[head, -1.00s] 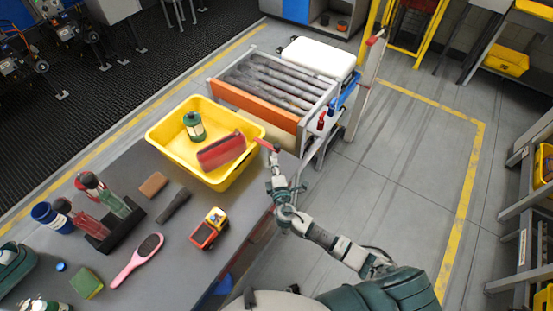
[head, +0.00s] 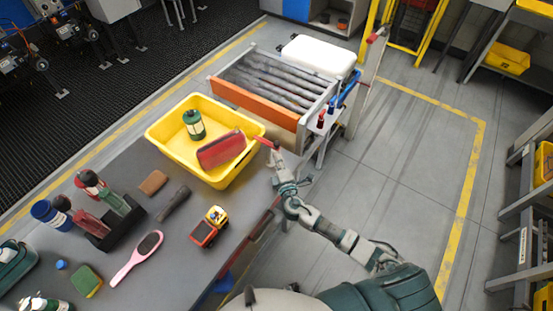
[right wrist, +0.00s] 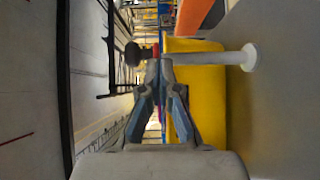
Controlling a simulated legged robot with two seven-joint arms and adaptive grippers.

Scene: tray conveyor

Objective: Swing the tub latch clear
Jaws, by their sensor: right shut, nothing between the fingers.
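The yellow tub (head: 178,151) sits on the grey table near its far right end, with a green canister (head: 194,124) and a red item (head: 221,150) in it. A small red piece (head: 265,142), seemingly the latch's end, shows at the tub's right corner. My right gripper (head: 274,154) is beside that corner, shut and empty, its tips close to the red piece. In the right wrist view, the closed fingertips (right wrist: 160,64) are at a pale rod (right wrist: 205,58) with a white disc end; contact is unclear. The tub's yellow wall (right wrist: 210,95) is behind. My left gripper is not in view.
A roller conveyor (head: 250,103) with an orange front board stands beyond the tub, with a white tray (head: 318,58) behind. Floor right of the table is open.

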